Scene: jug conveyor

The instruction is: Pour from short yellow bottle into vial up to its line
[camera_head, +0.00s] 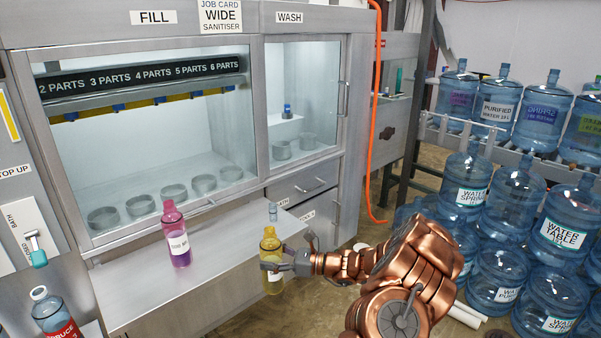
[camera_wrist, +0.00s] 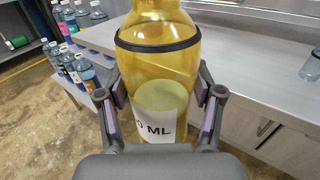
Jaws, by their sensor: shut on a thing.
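The short yellow bottle (camera_head: 270,244) is upright in my gripper (camera_head: 288,262), at the front right edge of the steel counter. In the wrist view the yellow bottle (camera_wrist: 158,75) fills the middle, with a dark ring around its upper part and a white label ending in "ML". The fingers of my gripper (camera_wrist: 160,95) press on both its sides. A small clear vessel (camera_head: 272,211), which looks like the vial, stands just behind the bottle. Its lower part is hidden by the bottle, and I cannot make out its line or contents.
A pink bottle (camera_head: 176,236) stands on the counter (camera_head: 215,280) to the left. Behind is a glass-fronted cabinet (camera_head: 150,130) with several round holders. A red-labelled bottle (camera_head: 55,315) is at lower left. Large blue water jugs (camera_head: 495,270) crowd the right. The counter's front middle is clear.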

